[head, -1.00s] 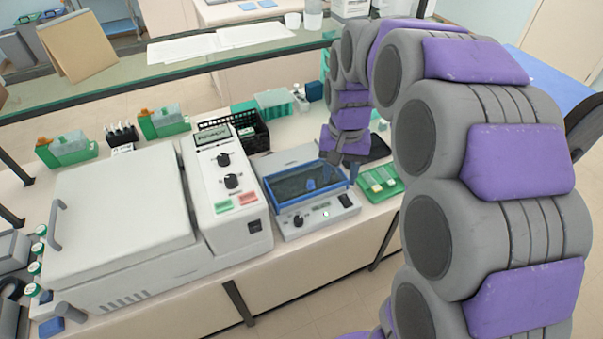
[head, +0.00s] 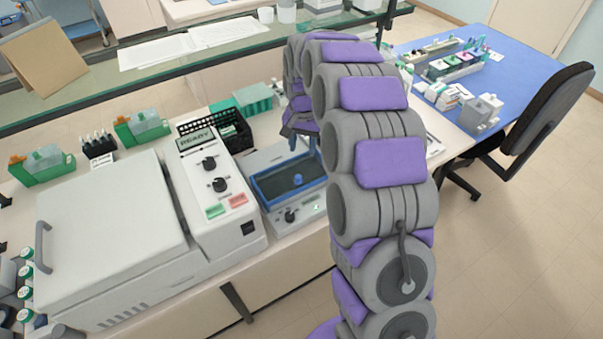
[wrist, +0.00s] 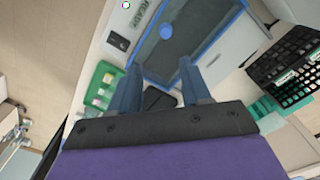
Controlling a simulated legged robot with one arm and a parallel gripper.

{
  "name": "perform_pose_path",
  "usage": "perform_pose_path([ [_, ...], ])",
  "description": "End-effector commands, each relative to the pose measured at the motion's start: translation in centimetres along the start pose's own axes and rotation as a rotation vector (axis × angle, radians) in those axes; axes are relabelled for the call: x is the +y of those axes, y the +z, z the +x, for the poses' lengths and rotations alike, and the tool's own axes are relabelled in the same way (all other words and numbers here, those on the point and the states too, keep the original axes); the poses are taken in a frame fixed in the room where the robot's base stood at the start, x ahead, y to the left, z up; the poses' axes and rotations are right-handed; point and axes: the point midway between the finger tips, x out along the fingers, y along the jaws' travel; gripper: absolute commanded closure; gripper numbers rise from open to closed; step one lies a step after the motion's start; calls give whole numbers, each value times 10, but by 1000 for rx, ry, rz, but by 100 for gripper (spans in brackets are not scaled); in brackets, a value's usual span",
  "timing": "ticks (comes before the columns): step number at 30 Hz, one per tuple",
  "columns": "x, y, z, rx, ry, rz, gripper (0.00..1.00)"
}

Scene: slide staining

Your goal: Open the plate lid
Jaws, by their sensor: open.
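The plate device (head: 262,217) is a grey-white bench unit with a dark see-through plate lid (head: 270,184) in a blue frame and a blue knob (head: 297,180). The lid appears down over the unit. The wrist view shows the lid's blue frame (wrist: 139,47) and the knob (wrist: 166,31) beyond my fingertips. My gripper (wrist: 160,66) is open and empty, its two blue-grey fingers pointing toward the lid. In the head view my gripper (head: 301,140) is over the back right of the unit. My arm hides the unit's right side there.
A large white machine (head: 110,220) with a control panel reading READY stands left of the unit. A black basket (wrist: 285,60) is behind it. A green slide tray (wrist: 100,85) and a black pad (wrist: 158,99) lie beside it. A blue table (head: 520,65) and chair (head: 550,115) are at right.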

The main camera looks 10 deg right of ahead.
Motion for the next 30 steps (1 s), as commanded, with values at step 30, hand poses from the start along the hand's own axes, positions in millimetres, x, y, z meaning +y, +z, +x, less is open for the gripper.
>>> perform_pose_path([
  [30,-4,2,125,6,2,-3,53],
])
